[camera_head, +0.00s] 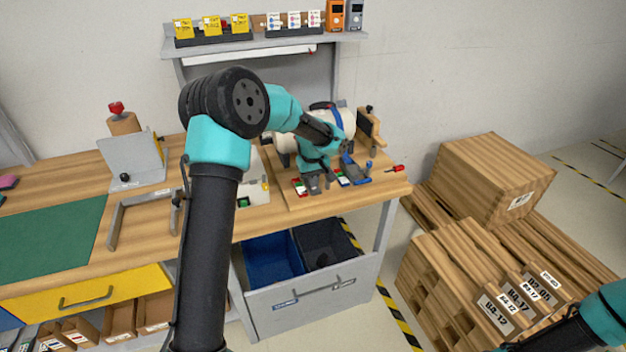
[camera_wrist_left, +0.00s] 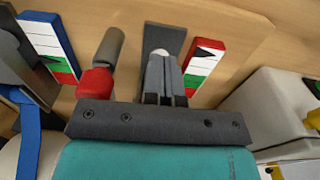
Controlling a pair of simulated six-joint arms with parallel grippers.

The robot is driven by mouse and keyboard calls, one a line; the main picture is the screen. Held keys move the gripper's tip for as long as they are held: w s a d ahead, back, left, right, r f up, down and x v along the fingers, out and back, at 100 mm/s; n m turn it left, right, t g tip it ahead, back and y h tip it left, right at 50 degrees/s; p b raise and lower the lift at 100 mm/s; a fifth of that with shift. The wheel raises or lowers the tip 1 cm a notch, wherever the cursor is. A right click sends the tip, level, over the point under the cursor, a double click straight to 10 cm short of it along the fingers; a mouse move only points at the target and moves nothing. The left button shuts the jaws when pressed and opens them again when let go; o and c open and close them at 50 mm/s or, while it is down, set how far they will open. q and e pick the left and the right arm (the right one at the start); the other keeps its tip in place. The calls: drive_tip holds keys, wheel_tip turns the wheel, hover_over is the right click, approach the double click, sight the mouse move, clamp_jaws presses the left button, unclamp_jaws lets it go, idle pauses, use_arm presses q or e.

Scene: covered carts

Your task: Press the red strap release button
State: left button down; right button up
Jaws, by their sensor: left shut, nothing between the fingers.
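My left gripper (camera_head: 313,180) is shut and empty, pointing down at the wooden board on the bench. In the left wrist view its closed fingers (camera_wrist_left: 161,62) lie over a dark grey plate (camera_wrist_left: 167,38); I cannot tell whether they touch it. A red piece with a grey cylindrical end (camera_wrist_left: 97,80) shows just left of the fingers; I cannot tell whether it is the red release button. Red, white and green marked strips flank the plate, one at the left (camera_wrist_left: 48,42) and one at the right (camera_wrist_left: 205,62). My right gripper is out of view.
A white cylinder (camera_head: 346,120) with a dark blue strap lies behind my left gripper. A blue part (camera_head: 355,170) is close on its right. A red-handled tool (camera_head: 397,168) lies at the board's right edge. Wooden crates (camera_head: 490,180) stand on the floor at right.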

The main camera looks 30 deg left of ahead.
use_arm(q)
drive_tip(key=shift+s+f, duration=0.2)
drive_tip(key=shift+f, duration=0.45)
wheel_tip(320, 180, up, 15)
drive_tip(key=shift+w+r, duration=0.15)
drive_tip(key=shift+w, duration=0.05)
